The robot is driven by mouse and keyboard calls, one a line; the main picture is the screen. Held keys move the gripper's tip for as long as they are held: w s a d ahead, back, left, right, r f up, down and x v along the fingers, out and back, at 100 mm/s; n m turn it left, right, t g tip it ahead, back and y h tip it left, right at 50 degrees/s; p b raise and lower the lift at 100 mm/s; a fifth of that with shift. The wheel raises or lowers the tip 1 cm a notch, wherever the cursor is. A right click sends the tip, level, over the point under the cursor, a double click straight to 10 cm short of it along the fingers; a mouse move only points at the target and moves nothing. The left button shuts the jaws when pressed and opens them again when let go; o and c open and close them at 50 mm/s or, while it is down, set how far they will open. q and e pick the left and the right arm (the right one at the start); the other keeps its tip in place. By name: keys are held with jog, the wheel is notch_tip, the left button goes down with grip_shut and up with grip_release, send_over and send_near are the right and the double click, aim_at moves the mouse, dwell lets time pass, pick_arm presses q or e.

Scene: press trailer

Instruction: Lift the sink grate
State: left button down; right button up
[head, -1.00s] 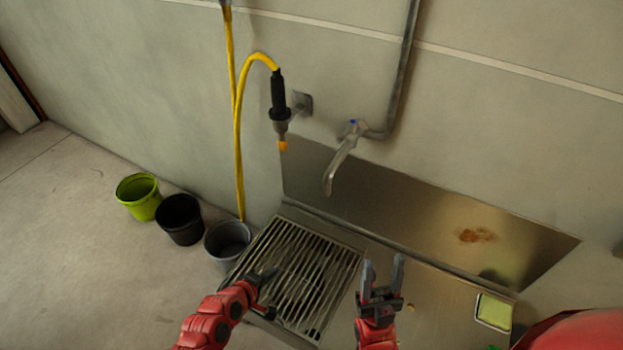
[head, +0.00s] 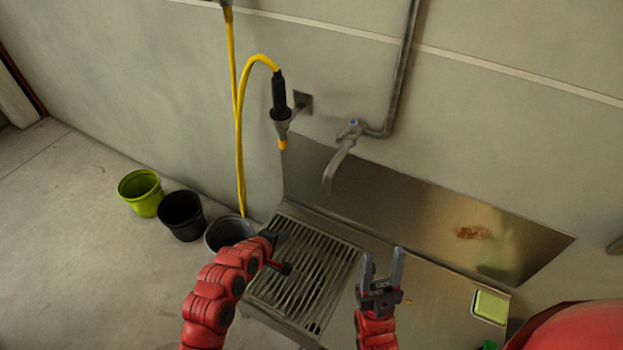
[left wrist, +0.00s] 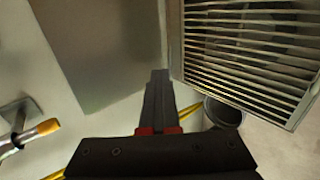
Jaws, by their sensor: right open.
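The sink grate (head: 312,282), a metal frame with parallel slats, lies flat over the left part of the steel sink unit. In the left wrist view the grate (left wrist: 250,45) fills the upper right. My left gripper (head: 280,243) is over the grate's far left side, and its arm hides part of the left edge. In the left wrist view its fingers (left wrist: 160,98) are together, with nothing seen between them, and the grate is to their right. My right gripper (head: 382,268) is open and empty, right of the grate over the steel top.
A grey bucket (head: 229,229), a black bucket (head: 181,214) and a green bucket (head: 140,191) stand on the floor left of the sink. A tap (head: 340,163) and a yellow hose (head: 239,140) hang above. A green-yellow sponge (head: 490,306) lies right.

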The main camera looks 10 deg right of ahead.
pick_arm(q)
jog(key=w+d+r+p, duration=0.2)
jog(key=w+d+r, duration=0.1)
jog(key=w, duration=0.3)
jog(key=w+d+r+p, duration=0.1)
jog(key=w+d+r, duration=0.2)
jog(key=w+d, duration=0.3)
jog(key=shift+w+d+r+p, duration=0.2)
jog(key=shift+w+r+p, duration=0.2)
jog(key=shift+w, duration=0.1)
dwell(0.5)
jog(key=c, duration=0.7)
grip_release()
jog(key=shift+r, duration=0.1)
